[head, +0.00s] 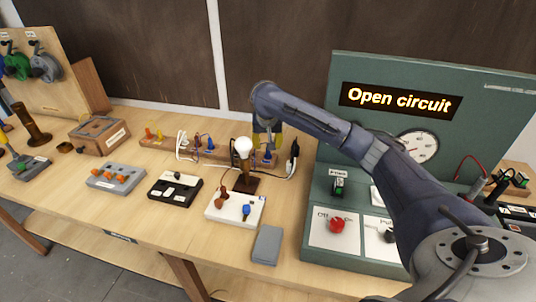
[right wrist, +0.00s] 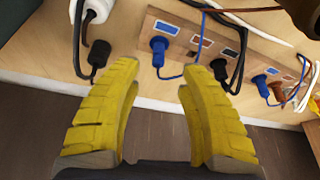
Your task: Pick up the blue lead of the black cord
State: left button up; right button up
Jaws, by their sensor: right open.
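My right gripper (head: 268,140) hangs over the back of the bench, behind the lamp. In the right wrist view its yellow fingers (right wrist: 158,80) are open with nothing between them. A blue plug with a thin blue lead (right wrist: 159,52) sits on the wooden terminal strip (right wrist: 190,28), just beyond the gap between the fingertips. It also shows below the gripper in the head view (head: 267,159). A second blue plug (right wrist: 261,83) sits further right on the strip. Black cords (right wrist: 240,50) run over the strip. I cannot tell which blue lead joins the black cord. My left gripper is out of view.
A lamp with a white bulb (head: 243,147) stands close by the gripper. A black connector (right wrist: 219,68) is on the strip. The green test panel (head: 320,185) reading "Open circuit" stands right.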

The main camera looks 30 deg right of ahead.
aim_at(268, 156)
jog(key=shift+s+x, duration=0.2)
jog(key=shift+x, duration=3.4)
jog(key=shift+o, duration=0.2)
grip_shut()
